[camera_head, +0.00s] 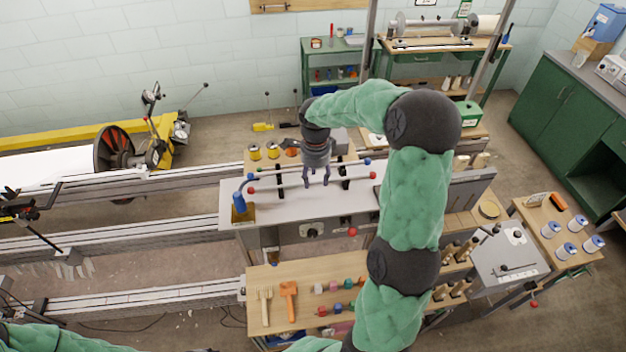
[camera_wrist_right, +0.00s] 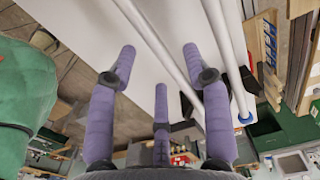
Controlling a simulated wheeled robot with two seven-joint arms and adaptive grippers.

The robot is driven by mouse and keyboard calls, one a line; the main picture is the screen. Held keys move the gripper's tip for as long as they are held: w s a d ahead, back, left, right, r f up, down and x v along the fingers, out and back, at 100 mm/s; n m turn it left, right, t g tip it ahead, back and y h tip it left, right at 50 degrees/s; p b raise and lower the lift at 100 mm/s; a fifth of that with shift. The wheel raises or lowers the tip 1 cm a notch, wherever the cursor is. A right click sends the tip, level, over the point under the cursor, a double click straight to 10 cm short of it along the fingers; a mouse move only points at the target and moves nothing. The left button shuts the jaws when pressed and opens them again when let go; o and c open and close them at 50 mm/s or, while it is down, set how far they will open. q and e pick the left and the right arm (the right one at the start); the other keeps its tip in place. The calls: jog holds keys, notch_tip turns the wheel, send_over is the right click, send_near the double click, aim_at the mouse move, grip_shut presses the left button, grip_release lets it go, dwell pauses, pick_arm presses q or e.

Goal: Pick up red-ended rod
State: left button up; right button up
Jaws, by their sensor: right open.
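The red-ended rod (camera_head: 290,186) is a thin pale rod with a red ball at each end. It lies across two black holders on the white bench (camera_head: 275,213). Just behind it lies a similar blue-ended rod (camera_head: 268,173). My right gripper (camera_head: 317,184) points down over the middle of the rods, its fingers spread and empty. In the right wrist view, one white rod (camera_wrist_right: 163,48) passes between the open fingers (camera_wrist_right: 160,58). The other rod (camera_wrist_right: 225,48), with a blue end, runs outside them to the right. Finger contact with a rod cannot be told. My left gripper is out of view.
A blue-handled tool on a wooden block (camera_head: 243,216) stands at the bench's left end. A wooden table (camera_head: 266,330) in front holds a comb, an orange tool and several coloured pieces.

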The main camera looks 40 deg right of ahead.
jog(key=shift+f, duration=1)
grip_shut()
jog(key=shift+r, duration=0.15)
